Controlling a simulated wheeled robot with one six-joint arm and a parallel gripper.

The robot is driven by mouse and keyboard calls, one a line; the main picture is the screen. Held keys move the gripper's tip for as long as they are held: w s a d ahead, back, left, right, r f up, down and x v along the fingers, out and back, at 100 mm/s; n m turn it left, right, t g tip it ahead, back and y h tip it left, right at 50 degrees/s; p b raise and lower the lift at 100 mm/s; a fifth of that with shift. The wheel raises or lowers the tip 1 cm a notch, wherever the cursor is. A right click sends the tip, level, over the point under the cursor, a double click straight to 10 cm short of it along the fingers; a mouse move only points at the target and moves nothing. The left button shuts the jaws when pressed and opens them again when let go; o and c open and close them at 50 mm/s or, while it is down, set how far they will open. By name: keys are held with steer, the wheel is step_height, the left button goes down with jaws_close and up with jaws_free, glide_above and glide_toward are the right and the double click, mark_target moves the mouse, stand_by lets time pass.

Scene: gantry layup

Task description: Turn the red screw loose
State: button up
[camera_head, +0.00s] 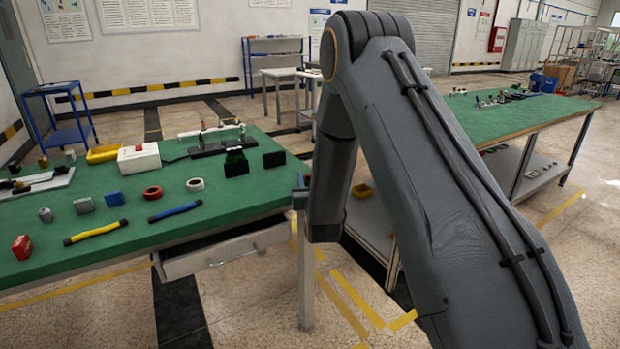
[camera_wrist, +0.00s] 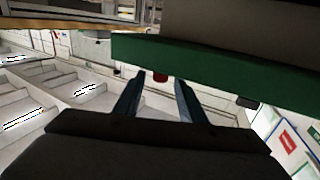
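In the wrist view my gripper (camera_wrist: 161,82) has two blue fingers standing apart with a gap between them. A small dark red thing (camera_wrist: 160,78) shows in that gap, just below the green table edge. It may be the red screw, but it is too small to tell its shape or whether it lies between the fingertips or beyond them. No finger is seen closed on it. In the head view my arm hides most of the gripper and that spot at the right end of the green table (camera_head: 225,190). No red screw can be made out there.
On the table are a red block (camera_head: 22,247), a red ring (camera_head: 152,192), a white ring (camera_head: 195,184), yellow (camera_head: 95,232) and blue (camera_head: 175,211) tools and a white box (camera_head: 139,158). A drawer (camera_head: 228,251) hangs below. A second green table (camera_head: 510,118) stands at the right.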

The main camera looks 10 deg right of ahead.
steer(key=shift+w, duration=0.3)
jaws_close()
